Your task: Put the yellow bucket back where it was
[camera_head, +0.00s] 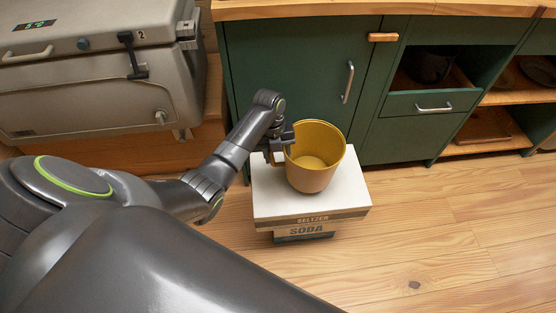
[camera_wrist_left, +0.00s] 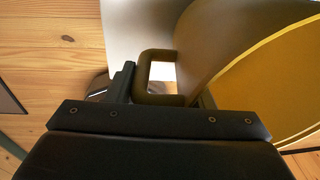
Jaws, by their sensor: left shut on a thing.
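The yellow bucket (camera_head: 314,172) is upright and empty, with a handle on its left side. In the head view it is at the white top of a small stand (camera_head: 280,208) marked "SELTZER SODA". I cannot tell whether its base touches the top. My left gripper (camera_head: 282,148) is shut on the bucket's handle from the left. In the left wrist view the handle (camera_wrist_left: 146,75) is between the fingers, and the yellow bucket (camera_wrist_left: 270,75) fills the right side. My right gripper is not in view.
Green cabinets (camera_head: 285,70) with a wooden counter (camera_head: 400,8) stand just behind the stand. Open shelves (camera_head: 505,130) are at the right. A large grey cooler (camera_head: 95,80) is at the upper left. The wooden floor (camera_head: 440,220) on the right is clear.

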